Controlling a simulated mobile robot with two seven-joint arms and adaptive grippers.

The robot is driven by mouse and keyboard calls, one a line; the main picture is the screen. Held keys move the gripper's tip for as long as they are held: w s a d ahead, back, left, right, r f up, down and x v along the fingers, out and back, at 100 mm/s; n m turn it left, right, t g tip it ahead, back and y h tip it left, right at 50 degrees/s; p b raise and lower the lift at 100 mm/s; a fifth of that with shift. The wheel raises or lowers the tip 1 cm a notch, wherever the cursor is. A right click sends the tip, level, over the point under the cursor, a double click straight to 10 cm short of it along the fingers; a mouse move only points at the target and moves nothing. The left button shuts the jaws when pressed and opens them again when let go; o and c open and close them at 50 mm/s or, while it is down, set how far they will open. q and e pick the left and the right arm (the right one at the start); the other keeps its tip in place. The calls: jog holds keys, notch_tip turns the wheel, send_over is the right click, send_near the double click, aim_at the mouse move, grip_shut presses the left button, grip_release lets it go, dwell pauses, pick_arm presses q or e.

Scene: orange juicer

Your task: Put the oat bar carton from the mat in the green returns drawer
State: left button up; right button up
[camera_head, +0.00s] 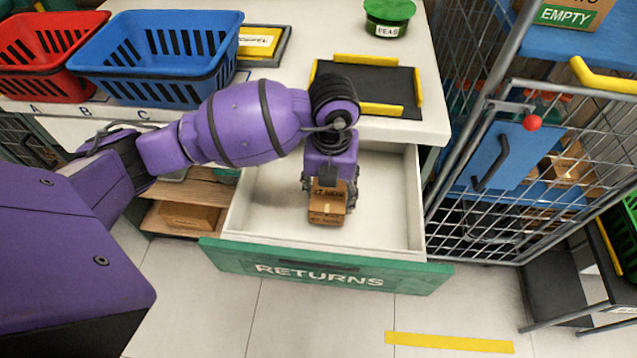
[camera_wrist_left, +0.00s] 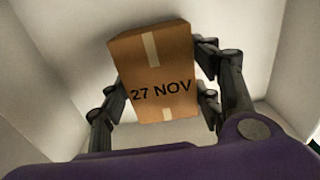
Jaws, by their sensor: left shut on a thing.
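The oat bar carton (camera_head: 327,207) is a small brown box with tape and dark print. It reads "27 NOV" in the left wrist view (camera_wrist_left: 158,78). My left gripper (camera_head: 328,190) is shut on it, with a finger on each side, and holds it within the walls of the open drawer. I cannot tell whether the carton touches the drawer floor. The green returns drawer (camera_head: 320,273) is pulled out, with a white, otherwise empty inside and "RETURNS" on its front. The black mat (camera_head: 385,88) with yellow edge strips is bare where it shows. My right gripper is not in view.
A red basket (camera_head: 35,50) and a blue basket (camera_head: 155,50) stand on the counter at the left. A green-lidded tub (camera_head: 389,15) is at the back. A wire cage trolley (camera_head: 520,170) stands close at the drawer's right.

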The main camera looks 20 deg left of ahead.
aim_at(329, 191)
pick_arm(q)
jog(key=shift+f, duration=1)
jog(key=shift+f, duration=0.2)
jog(key=o, duration=1.3)
jog(key=shift+r, duration=0.1)
notch_tip(329, 191, up, 12)
jog(key=shift+r+p, duration=0.15)
jog(key=shift+p, duration=0.2)
